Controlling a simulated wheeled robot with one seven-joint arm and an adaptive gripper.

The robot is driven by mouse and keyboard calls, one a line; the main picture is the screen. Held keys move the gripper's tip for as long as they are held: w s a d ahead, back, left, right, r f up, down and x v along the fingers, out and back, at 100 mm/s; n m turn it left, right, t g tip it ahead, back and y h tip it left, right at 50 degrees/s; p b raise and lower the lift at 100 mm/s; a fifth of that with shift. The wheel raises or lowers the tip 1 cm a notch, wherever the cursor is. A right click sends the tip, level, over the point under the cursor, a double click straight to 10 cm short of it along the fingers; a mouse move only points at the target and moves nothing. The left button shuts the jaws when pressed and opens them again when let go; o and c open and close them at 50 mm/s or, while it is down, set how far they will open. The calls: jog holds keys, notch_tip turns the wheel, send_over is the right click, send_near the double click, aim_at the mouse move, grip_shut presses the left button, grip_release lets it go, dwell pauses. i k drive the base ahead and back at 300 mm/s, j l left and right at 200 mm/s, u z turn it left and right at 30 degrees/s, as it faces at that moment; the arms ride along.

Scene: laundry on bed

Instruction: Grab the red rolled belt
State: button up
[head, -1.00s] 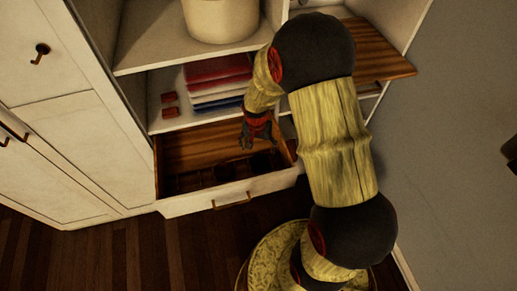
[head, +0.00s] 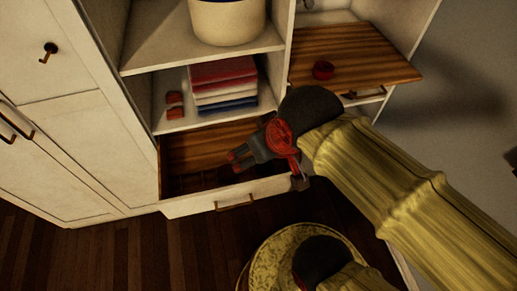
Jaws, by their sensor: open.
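Folded red, white and blue cloths (head: 222,85) and two small red items (head: 174,105) sit on the shelf above the drawer. A pale round container (head: 227,22) stands on the upper shelf. The drawer front juts out below my gripper.

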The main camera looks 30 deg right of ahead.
aim_at(322, 70)
jog(key=z, duration=1.3)
jog(key=i+l+u, duration=0.1)
jog(key=l, duration=0.6)
jog(key=i+l+u, duration=0.15)
jog(key=l, duration=0.5)
jog(key=k, duration=0.05)
